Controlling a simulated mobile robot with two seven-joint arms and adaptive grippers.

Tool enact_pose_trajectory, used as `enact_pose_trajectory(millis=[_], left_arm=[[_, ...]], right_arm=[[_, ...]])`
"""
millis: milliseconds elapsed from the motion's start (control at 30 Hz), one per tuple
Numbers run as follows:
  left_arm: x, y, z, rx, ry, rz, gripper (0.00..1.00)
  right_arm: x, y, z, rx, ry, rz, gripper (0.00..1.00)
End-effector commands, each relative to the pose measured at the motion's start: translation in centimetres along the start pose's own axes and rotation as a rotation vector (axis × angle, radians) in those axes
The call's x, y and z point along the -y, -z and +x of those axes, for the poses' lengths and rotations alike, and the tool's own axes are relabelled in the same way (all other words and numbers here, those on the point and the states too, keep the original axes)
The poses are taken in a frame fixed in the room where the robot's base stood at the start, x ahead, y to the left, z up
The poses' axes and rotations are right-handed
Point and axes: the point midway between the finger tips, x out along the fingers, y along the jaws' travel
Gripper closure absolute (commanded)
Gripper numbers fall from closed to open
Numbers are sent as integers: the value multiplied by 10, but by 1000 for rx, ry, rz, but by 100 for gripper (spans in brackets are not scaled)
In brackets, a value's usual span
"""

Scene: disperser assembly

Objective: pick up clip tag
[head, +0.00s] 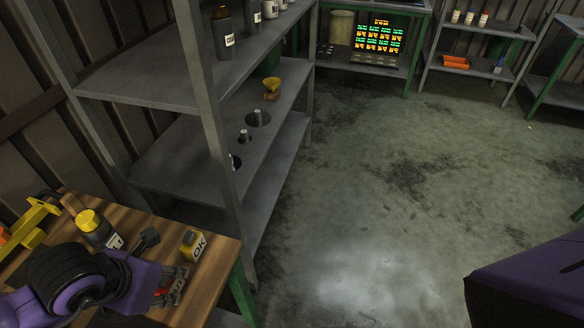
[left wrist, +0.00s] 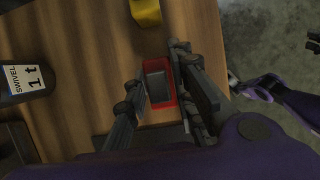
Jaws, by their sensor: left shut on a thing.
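My left gripper (head: 163,260) is low over the wooden workbench (head: 215,280). In the left wrist view its two dark fingers (left wrist: 158,78) are closed on a small red piece with a dark grey middle (left wrist: 159,68), which looks like the clip tag. Red also shows by the fingers in the head view, mostly hidden by the gripper. I cannot tell whether the piece still touches the bench.
A yellow block marked OK (head: 193,244) stands near the gripper, by the bench edge. A dark bottle with a yellow cap (head: 90,222) stands left of it. A yellow tool (head: 35,222) lies farther left. A grey shelf rack (head: 180,165) stands behind.

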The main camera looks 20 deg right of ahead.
Motion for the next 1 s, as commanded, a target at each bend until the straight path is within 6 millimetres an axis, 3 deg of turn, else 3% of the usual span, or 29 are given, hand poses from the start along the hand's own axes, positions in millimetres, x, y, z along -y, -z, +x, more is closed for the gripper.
enact_pose_trajectory(millis=[333,533,867,900,1000], left_arm=[[0,-3,-6,2,-1,0,100],[-1,-14,-30,5,-3,3,100],[53,-26,-95,10,0,8,100],[61,-26,-104,7,-3,5,100],[82,-28,-119,18,-7,7,100]], right_arm=[[1,4,1,-7,2,0,100],[1,5,1,-7,2,0,100],[1,9,-1,-10,3,1,100],[1,31,-6,-40,4,2,100],[5,55,-14,-67,16,4,100]])
